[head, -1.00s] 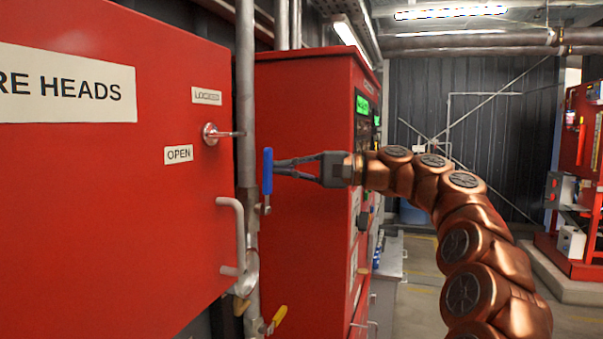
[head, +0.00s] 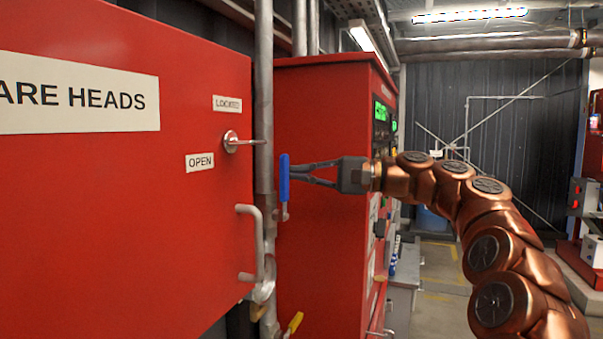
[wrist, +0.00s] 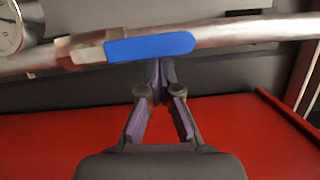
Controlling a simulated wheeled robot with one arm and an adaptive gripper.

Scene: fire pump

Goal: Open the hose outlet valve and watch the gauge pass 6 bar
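The valve lever with its blue handle (head: 284,178) sits on a grey vertical pipe (head: 264,120) between two red cabinets. The handle points up, along the pipe. In the wrist view the blue handle (wrist: 150,46) lies across the top, in line with the pipe. My gripper (head: 292,171) reaches in from the right at the handle. In the wrist view its fingertips (wrist: 161,76) are together at the handle's lower edge; contact is unclear. A round gauge (wrist: 8,28) is cut off at the top left of the wrist view; its reading is not legible.
A second red cabinet (head: 320,120) with green displays stands behind my gripper. A yellow lever (head: 295,322) is lower on the pipe. Open floor lies right.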

